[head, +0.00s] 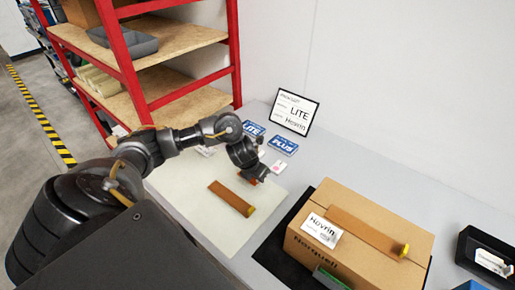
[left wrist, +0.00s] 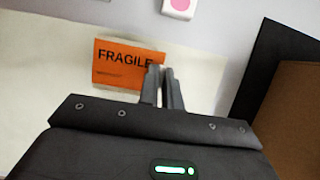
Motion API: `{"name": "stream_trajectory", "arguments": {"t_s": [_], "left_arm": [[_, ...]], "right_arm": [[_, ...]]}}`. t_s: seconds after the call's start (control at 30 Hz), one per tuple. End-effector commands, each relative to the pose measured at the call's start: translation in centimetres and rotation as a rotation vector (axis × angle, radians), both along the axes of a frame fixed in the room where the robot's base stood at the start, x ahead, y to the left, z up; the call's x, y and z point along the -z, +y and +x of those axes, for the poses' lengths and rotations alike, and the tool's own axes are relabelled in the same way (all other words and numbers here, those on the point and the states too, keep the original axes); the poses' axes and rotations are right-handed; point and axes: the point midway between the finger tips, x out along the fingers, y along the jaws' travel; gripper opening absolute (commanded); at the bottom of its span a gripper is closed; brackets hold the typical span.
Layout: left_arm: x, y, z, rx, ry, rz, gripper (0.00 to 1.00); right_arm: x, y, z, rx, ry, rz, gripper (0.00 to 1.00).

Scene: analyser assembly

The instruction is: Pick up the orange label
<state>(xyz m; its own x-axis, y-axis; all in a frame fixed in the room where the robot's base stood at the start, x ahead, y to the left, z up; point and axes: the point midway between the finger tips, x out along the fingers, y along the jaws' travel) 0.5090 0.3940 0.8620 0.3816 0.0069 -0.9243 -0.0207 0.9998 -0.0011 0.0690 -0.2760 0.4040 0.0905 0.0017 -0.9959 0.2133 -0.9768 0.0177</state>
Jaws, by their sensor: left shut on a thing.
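The orange label (left wrist: 118,66) with "FRAGILE" in black lies at the fingertips of my left gripper (left wrist: 163,72) in the left wrist view. The two fingers are close together at the label's right side and shut on it. In the head view only a small orange bit of the label (head: 252,181) shows below my left gripper (head: 258,176), over the far edge of the pale mat (head: 190,210). The gripper hides the rest. My right gripper is not in view.
A brown tape strip with a yellow end (head: 231,198) lies on the mat. A cardboard box (head: 400,217) stands on a black mat at right. Blue cards (head: 284,145) and a framed sign (head: 295,113) are behind. A red-framed shelf (head: 125,65) stands left.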

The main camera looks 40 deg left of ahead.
Motion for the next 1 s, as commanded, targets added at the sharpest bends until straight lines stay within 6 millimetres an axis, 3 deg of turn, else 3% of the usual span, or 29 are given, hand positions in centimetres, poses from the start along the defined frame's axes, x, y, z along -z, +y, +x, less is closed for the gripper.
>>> {"name": "stream_trajectory", "arguments": {"t_s": [0.1,0.2,0.3,0.6,1.0], "left_arm": [[-3.1,-0.9,-1.2,0.009,-0.007,0.003,0.0],[-6.3,-1.8,-3.0,0.008,-0.007,0.005,0.0],[-8.3,-3.1,-4.9,0.009,-0.004,0.005,0.0],[-10.4,-6.3,-9.9,0.006,-0.001,0.001,0.0],[-10.7,-7.4,-11.8,0.0,-0.002,0.001,0.0]], "right_arm": [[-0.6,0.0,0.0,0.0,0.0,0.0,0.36],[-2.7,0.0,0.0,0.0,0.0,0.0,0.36],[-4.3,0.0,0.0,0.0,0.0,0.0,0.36],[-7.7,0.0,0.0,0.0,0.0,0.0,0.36],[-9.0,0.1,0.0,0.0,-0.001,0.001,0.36]]}}
